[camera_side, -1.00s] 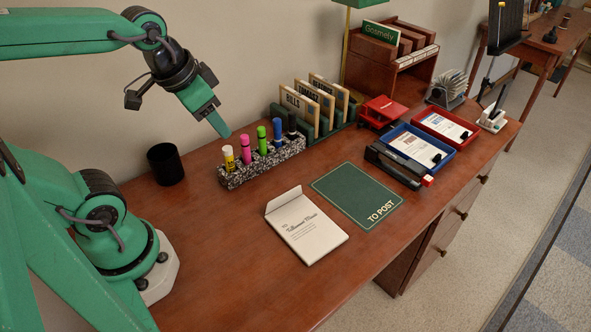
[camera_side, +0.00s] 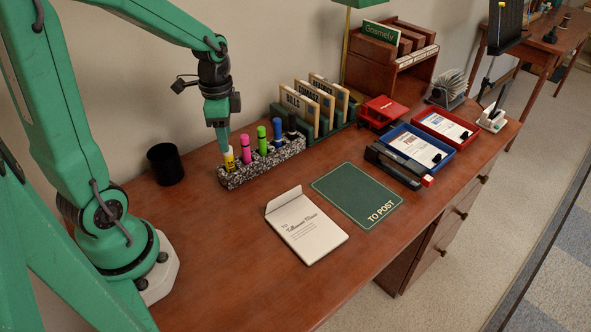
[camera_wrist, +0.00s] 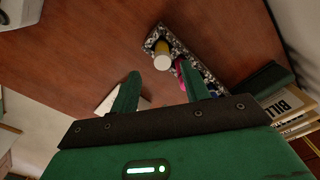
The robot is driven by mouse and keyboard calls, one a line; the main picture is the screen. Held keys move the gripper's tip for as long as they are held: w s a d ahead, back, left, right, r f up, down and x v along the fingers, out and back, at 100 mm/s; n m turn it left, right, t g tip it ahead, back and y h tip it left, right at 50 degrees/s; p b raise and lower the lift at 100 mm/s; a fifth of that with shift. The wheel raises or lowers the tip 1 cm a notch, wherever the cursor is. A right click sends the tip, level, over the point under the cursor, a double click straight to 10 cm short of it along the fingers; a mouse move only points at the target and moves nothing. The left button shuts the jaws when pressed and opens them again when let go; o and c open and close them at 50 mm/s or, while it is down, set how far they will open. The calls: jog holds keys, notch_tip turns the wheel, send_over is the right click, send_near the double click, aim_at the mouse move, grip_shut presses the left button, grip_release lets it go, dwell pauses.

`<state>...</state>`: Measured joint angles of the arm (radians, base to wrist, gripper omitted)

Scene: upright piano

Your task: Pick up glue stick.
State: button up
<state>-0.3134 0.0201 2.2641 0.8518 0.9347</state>
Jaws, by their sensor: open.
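A yellow stick with a white end (camera_side: 229,160), which looks like the glue stick, stands upright at the near-left end of a speckled holder (camera_side: 262,164). It also shows in the wrist view (camera_wrist: 161,56), just beyond my fingertips. My gripper (camera_side: 222,146) points down over that end of the holder, close to the yellow stick's top and partly in front of it. In the wrist view, my gripper (camera_wrist: 160,80) has its two green fingers spread, with nothing between them.
Pink (camera_side: 245,147), green (camera_side: 262,140) and blue (camera_side: 277,130) pens and a dark one stand in the same holder. A black cup (camera_side: 165,164) is to its left. A file rack (camera_side: 342,124) stands behind right. The front left desk is clear.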

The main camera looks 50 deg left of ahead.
aim_at(229, 158)
jog(key=shift+f, duration=0.2)
jog(key=shift+f, duration=1.25)
jog(key=shift+w+a+f, duration=0.1)
jog(key=shift+a+f, duration=0.05)
jog(key=shift+f, duration=2.45)
grip_shut()
